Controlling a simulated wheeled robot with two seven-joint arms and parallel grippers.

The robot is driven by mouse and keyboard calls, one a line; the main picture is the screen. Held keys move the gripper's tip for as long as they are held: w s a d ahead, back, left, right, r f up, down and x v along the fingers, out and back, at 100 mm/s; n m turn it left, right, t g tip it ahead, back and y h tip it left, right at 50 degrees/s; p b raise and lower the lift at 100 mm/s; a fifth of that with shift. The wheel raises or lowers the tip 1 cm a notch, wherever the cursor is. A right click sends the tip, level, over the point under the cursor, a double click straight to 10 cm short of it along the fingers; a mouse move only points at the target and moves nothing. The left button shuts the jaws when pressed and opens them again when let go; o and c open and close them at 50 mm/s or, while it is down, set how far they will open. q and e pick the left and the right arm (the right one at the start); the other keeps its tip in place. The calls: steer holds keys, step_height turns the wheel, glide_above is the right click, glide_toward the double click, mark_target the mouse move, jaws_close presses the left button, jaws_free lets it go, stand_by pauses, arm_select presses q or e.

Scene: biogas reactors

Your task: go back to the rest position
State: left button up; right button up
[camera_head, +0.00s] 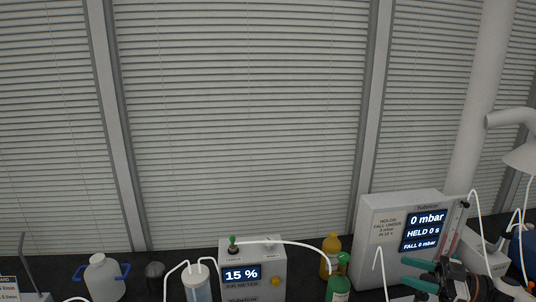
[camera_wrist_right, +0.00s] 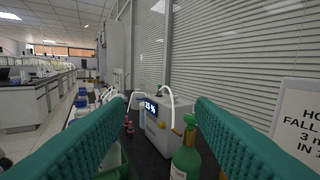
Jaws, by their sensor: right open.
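My right gripper (camera_head: 428,275) is at the lower right of the head view, in front of the pressure box (camera_head: 383,217) whose display reads 0 mbar. In the right wrist view its two teal fingers (camera_wrist_right: 150,140) stand wide apart with nothing held between them. Beyond the fingers are the air meter (camera_wrist_right: 158,122) and a green bottle (camera_wrist_right: 186,158), both apart from the jaws as far as I can tell. My left gripper is not in view.
The air meter (camera_head: 252,270) reads 15 %. Left of it stand a clear vessel (camera_head: 197,284) with tubes and a white bottle (camera_head: 103,279) with blue handles. A green bottle (camera_head: 340,284) and an amber bottle (camera_head: 331,250) stand near the right gripper. White tubes arch over the bench.

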steer(key=s+a+f+m+t+h, duration=0.3)
steer(key=a+f+m+t+h, duration=0.75)
steer(key=a, duration=0.55)
steer(key=s+d+f+g+h, duration=0.1)
steer(key=s+f+g+h, duration=0.3)
steer(key=s, duration=0.6)
steer(key=s+d+f+m+g, duration=0.1)
steer(key=s+g, duration=0.5)
steer(key=s, duration=0.4)
steer(key=s+d+f+g+h, duration=0.25)
steer(key=s+g, duration=0.25)
steer(key=s, duration=0.5)
step_height(320, 180, down, 30)
steer(key=a+b, duration=0.1)
steer(key=b, duration=0.4)
arm_select(q)
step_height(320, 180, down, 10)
steer(key=b, duration=0.5)
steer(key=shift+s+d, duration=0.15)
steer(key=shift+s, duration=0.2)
arm_select(e)
steer(key=s+d+f+g, duration=0.1)
steer(key=s+f, duration=0.7)
steer(key=f, duration=0.3)
steer(key=s+d+f+g, duration=0.1)
steer(key=s+d+f, duration=0.1)
steer(key=s+f, duration=0.6)
step_height(320, 180, down, 4)
steer(key=shift+s+f, duration=0.1)
steer(key=shift+s, duration=0.25)
